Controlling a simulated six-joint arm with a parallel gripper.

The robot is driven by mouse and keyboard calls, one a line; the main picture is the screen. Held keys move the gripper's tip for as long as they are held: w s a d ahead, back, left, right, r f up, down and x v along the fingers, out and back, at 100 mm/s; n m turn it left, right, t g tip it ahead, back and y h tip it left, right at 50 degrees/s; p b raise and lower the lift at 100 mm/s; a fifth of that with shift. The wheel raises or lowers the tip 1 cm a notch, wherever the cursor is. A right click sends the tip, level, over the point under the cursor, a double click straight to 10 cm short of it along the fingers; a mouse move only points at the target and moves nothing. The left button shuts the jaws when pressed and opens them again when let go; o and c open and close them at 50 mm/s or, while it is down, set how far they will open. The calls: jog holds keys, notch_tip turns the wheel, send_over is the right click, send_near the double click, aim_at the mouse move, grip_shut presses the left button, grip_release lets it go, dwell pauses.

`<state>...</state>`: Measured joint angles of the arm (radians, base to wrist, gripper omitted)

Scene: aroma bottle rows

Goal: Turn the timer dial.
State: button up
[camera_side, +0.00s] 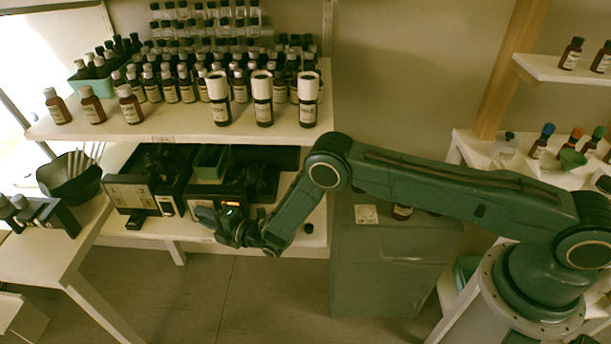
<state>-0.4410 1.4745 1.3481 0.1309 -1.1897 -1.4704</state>
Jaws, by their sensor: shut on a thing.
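My gripper (207,214) is at the front of the right-hand black machine (235,196) on the lower shelf, with its tip pointing left. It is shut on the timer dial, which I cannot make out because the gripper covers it. Another black machine (128,194) with a pale front panel stands to the left, apart from my gripper.
The upper shelf (185,128) above my gripper carries rows of brown bottles and three with white tops (262,98). A dark bowl (72,178) stands on the left table. A grey cabinet (385,265) stands right of the machines. The floor in front is clear.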

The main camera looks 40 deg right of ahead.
jog(key=o, duration=1)
jog(key=shift+c, duration=0.2)
jog(key=shift+s, duration=0.1)
jog(key=shift+v, duration=2.35)
jog(key=shift+d+r, duration=0.1)
jog(key=shift+r, duration=3.5)
